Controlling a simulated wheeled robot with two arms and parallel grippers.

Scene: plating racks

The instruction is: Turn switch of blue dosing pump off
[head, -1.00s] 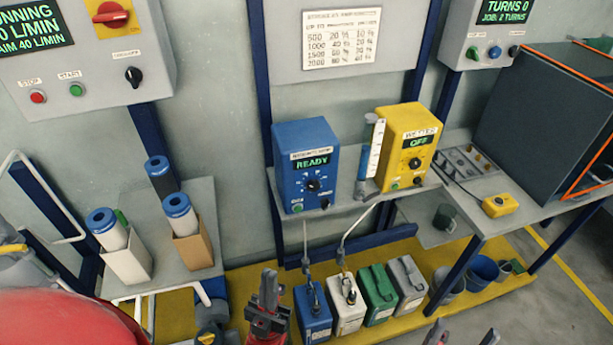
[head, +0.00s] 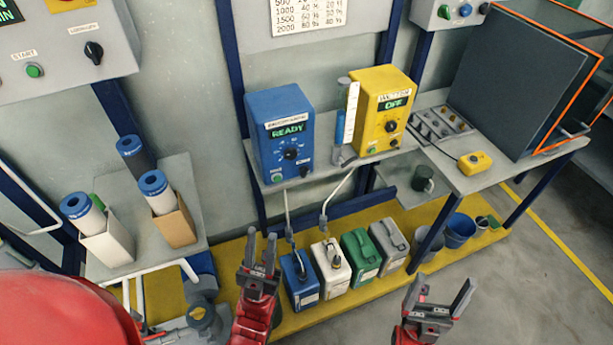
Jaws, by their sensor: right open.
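The blue dosing pump (head: 262,125) stands on the grey shelf, its green display (head: 288,131) reading READY. Its front has a black dial (head: 290,152), a green button (head: 277,179) at the lower left and a small black switch (head: 306,170) at the lower right. The switch position is too small to tell. My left gripper (head: 260,246) is below the pump, pointing up, apart from it. Its fingers are a little apart with nothing seen between them. My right gripper (head: 441,290) is open and empty at the lower right, well away from the pump.
A yellow dosing pump (head: 372,90) reading OFF stands to the right, with a clear tube (head: 340,125) between the pumps. Filter cartridges (head: 155,190) are at left.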

